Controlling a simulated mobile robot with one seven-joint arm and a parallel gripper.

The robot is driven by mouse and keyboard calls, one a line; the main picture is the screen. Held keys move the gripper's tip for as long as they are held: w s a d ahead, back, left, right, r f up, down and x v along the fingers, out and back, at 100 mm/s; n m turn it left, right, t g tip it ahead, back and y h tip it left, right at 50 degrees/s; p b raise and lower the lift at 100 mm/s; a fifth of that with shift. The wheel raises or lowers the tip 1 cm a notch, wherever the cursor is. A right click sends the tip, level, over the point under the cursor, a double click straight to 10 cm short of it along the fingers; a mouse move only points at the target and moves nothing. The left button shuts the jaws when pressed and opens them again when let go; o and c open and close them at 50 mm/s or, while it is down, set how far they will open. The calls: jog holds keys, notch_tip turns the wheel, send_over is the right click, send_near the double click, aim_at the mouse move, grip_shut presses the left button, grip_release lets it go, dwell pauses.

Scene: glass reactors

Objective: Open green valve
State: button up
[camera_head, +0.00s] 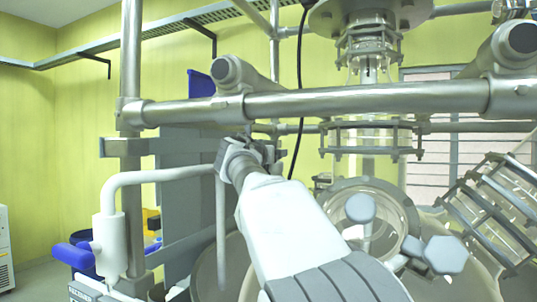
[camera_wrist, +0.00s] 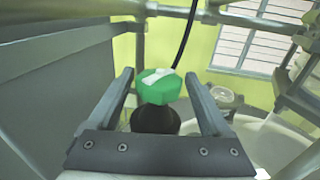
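The green valve (camera_wrist: 160,88) shows in the wrist view as a green knob with a whitish mark on top, above a dark round body (camera_wrist: 155,120). My gripper (camera_wrist: 160,78) is open, with one finger to the left of the green knob and one to the right. Gaps show between the knob and both fingers. In the head view my gripper (camera_head: 240,152) is at the end of my raised arm, just below the thick horizontal steel pipe. The green valve cannot be made out in the head view; my gripper and wrist seem to hide it.
A thick horizontal steel pipe (camera_head: 370,102) crosses above my gripper. A vertical post (camera_head: 131,60) and a white bent pipe (camera_head: 165,175) stand to the left. Glass reactor parts (camera_head: 370,205) fill the right. A grey panel (camera_wrist: 50,80) is close on the left in the wrist view.

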jog(key=shift+r+p, duration=0.1)
jog(key=shift+p, duration=0.2)
jog(key=shift+w+a+r+m+g+h+p, duration=0.15)
jog(key=shift+m+h+p, duration=0.25)
jog(key=shift+h+p, duration=0.2)
jog(key=shift+s+r+m+g+h+p, duration=0.1)
jog(key=shift+m+g+h+p, duration=0.05)
jog(key=shift+m+h+p, duration=0.35)
jog(key=shift+m+g+h+p, duration=0.3)
jog(key=shift+m+h+p, duration=0.2)
jog(key=shift+h+p, duration=0.5)
jog(key=m+g+h+p, duration=0.1)
jog(key=h+p, duration=0.1)
jog(key=p, duration=0.2)
jog(key=shift+m, duration=0.3)
jog(key=m+g+h+p, duration=0.2)
jog(key=g+h+p, duration=0.1)
jog(key=p, duration=0.6)
jog(key=shift+m+h, duration=0.3)
jog(key=shift+m, duration=0.1)
jog(key=shift+f, duration=0.3)
jog(key=shift+m+g+h, duration=0.4)
jog(key=shift+g, duration=0.1)
jog(key=shift+f+g, duration=0.1)
jog(key=shift+g, duration=0.2)
